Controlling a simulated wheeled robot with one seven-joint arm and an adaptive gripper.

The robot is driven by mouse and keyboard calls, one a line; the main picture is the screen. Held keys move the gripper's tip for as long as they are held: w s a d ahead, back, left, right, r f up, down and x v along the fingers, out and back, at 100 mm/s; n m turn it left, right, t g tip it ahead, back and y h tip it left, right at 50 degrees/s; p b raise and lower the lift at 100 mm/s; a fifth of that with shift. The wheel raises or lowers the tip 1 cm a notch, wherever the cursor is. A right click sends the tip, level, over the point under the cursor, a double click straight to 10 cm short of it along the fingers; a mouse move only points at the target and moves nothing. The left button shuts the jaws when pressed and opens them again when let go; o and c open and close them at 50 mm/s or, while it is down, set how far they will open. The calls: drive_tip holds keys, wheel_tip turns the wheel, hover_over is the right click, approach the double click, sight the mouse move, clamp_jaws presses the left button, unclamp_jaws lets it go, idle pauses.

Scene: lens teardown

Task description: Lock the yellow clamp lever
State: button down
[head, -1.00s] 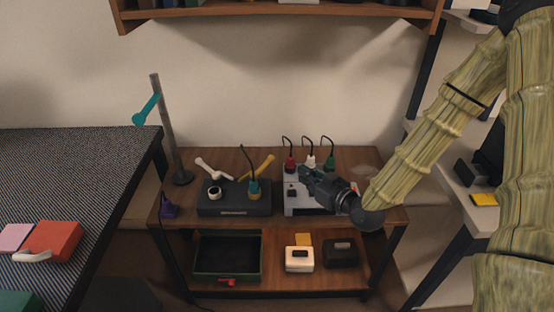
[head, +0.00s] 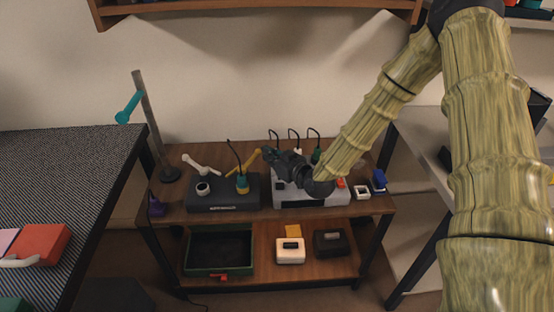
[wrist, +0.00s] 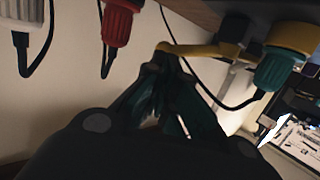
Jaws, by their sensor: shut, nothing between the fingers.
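The yellow clamp lever (head: 245,162) stands at the back of the small wooden table, behind the dark box (head: 225,205), angled up to the right. In the wrist view the yellow lever (wrist: 195,49) runs from a dark block to just by my fingertips. My gripper (head: 268,153) is shut and empty, with its tips at the lever's free end; it also shows in the wrist view (wrist: 163,62). I cannot tell if they touch. A similar white lever (head: 203,165) stands farther left.
A yellow-and-teal plug (head: 242,184) with a black cable rises from the dark box close to the lever. The grey box (head: 300,200) with several cabled plugs is under my wrist. A wooden shelf (head: 250,8) hangs above.

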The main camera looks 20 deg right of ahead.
drive_tip(key=shift+x, duration=1.2)
drive_tip(key=shift+a, duration=0.1)
